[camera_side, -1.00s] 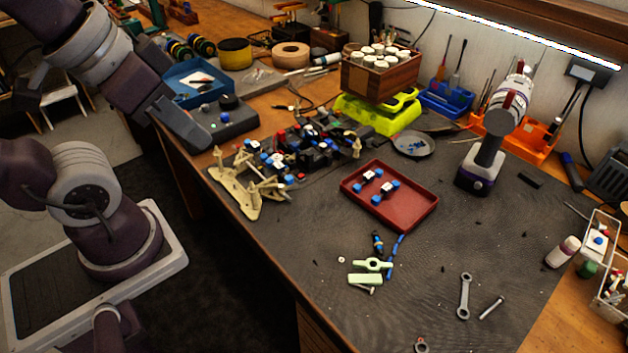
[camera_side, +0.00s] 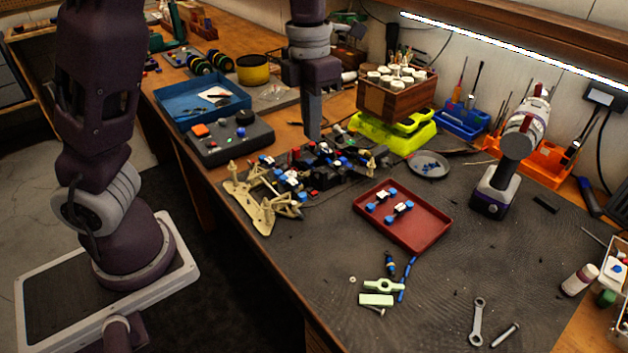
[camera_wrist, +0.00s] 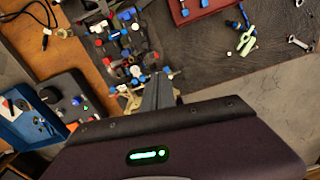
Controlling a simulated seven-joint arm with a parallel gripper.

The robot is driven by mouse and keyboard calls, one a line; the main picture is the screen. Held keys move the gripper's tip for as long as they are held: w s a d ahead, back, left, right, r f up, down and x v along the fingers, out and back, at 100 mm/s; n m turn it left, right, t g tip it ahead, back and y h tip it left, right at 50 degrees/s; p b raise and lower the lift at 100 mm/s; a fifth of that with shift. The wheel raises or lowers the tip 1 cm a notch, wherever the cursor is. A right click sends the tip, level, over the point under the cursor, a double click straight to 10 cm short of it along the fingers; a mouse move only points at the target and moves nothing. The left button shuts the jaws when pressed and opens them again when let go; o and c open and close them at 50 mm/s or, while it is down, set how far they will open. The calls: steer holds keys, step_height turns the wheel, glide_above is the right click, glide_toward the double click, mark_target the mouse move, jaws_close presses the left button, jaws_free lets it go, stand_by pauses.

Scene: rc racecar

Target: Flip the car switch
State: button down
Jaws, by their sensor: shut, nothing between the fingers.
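The car (camera_side: 290,178), an open chassis with beige frame ends and red, blue and black parts, lies on the dark mat at the bench's left edge. It also shows in the wrist view (camera_wrist: 125,45), beyond the fingers. My gripper (camera_side: 312,136) points down with its fingers shut and empty, over the far side of the car. In the wrist view the closed fingers (camera_wrist: 160,80) overlap the near end of the car. I cannot tell whether the fingertips touch the car. I cannot pick out the car's switch for certain among the small parts.
A dark control box (camera_side: 228,140) with knobs and an orange button stands left of the car, before a blue tray (camera_side: 180,108). A red tray (camera_side: 420,238) lies to the right. A yellow-green stand (camera_side: 375,132) with a wooden box (camera_side: 385,104) rises behind.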

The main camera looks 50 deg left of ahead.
mark_target(314, 193)
steer(key=shift+w+a+f+n, duration=0.1)
steer(key=shift+w+a+n, duration=0.1)
steer(key=shift+w+n, duration=0.35)
steer(key=shift+s, duration=0.2)
step_height(314, 193, down, 14)
steer(key=shift+d+f+y, duration=0.1)
steer(key=shift+y, duration=0.2)
